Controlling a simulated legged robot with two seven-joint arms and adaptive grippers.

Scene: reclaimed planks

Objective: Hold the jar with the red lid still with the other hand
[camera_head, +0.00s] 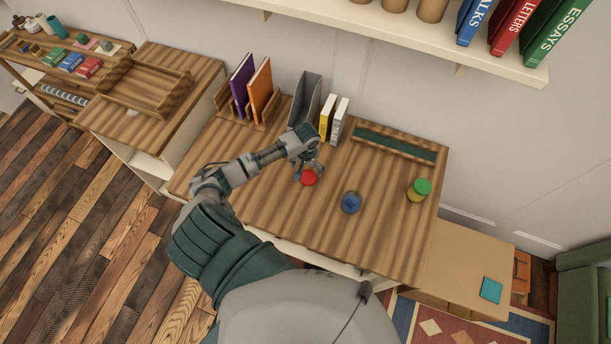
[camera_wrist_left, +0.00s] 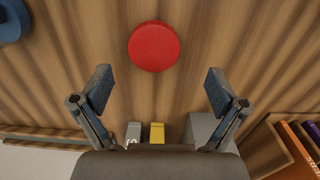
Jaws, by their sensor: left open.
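The jar with the red lid (camera_head: 309,177) stands on the wooden desk (camera_head: 250,190), seen mostly from above. In the left wrist view its round red lid (camera_wrist_left: 154,46) lies beyond my fingertips, near the line midway between them. My left gripper (camera_head: 309,168) is at the jar in the head view; its open fingers (camera_wrist_left: 158,90) show apart with nothing between them. The jar's body is hidden under the lid. I cannot tell whether a finger touches it. My right gripper is in neither view.
A blue-lidded jar (camera_head: 351,202) and a green-lidded jar (camera_head: 419,189) stand to the right on the desk. Behind are a grey file holder (camera_head: 305,98), yellow and white books (camera_head: 333,119), and a rack with purple and orange folders (camera_head: 250,90). The desk's front left is clear.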

